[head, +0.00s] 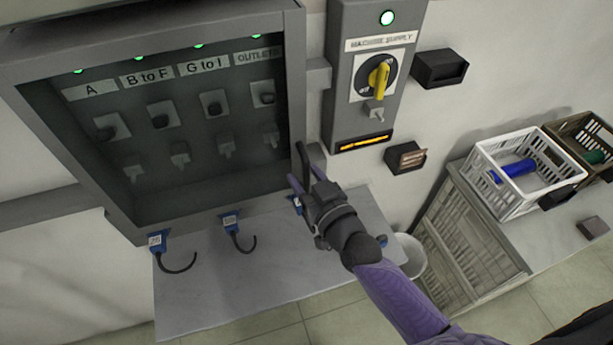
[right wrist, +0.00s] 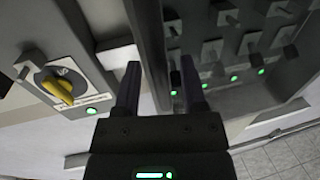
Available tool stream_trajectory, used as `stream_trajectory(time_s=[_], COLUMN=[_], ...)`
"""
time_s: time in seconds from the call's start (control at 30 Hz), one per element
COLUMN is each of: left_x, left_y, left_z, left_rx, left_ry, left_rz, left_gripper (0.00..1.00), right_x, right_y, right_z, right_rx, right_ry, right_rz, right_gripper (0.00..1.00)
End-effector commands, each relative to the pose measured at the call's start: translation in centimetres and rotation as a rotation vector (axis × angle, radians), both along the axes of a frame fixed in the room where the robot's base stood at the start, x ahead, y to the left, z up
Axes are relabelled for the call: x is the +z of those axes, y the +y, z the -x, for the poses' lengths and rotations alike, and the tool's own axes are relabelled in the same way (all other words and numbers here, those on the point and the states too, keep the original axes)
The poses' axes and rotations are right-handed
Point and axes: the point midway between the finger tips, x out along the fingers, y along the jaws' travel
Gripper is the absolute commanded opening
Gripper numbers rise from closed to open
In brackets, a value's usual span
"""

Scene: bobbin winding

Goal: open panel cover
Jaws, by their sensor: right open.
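The grey panel (head: 293,75) is a wall box with a thick frame. Inside its dark front show switches under labels "A", "B to F", "G to I" and "OUTLETS"; I cannot clearly tell a cover's pane from the box. My right gripper (head: 301,170) is open at the panel's lower right corner. In the right wrist view, my right gripper (right wrist: 158,88) has one finger on each side of the panel's grey side edge (right wrist: 150,45), with no firm grip visible. Contact cannot be told. My left gripper is out of view.
Right of the panel is the machine supply box (head: 340,95) with a yellow rotary switch (head: 378,77). A white crate (head: 502,200) with a blue bobbin stands at right.

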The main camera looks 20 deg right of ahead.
Motion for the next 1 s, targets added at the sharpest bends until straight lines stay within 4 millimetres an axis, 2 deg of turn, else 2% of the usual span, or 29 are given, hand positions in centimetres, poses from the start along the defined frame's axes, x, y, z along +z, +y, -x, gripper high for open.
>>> stream_trajectory(time_s=[0.1,0.3,0.37,1.0], left_x=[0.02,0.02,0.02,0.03], left_y=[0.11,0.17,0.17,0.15], left_z=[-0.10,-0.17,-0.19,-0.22], left_rx=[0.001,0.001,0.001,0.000], left_ry=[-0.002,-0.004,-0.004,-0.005], left_rz=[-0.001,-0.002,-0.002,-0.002], left_gripper=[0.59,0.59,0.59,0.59], right_x=[-0.01,-0.02,-0.02,-0.04], right_y=[-0.01,-0.01,-0.02,-0.03], right_z=[0.03,0.05,0.05,0.07], right_rx=[0.000,0.000,0.000,0.000], right_ry=[0.000,0.001,0.001,0.001], right_rz=[0.000,-0.001,-0.001,-0.001], right_gripper=[0.53,0.11,0.00,0.00])
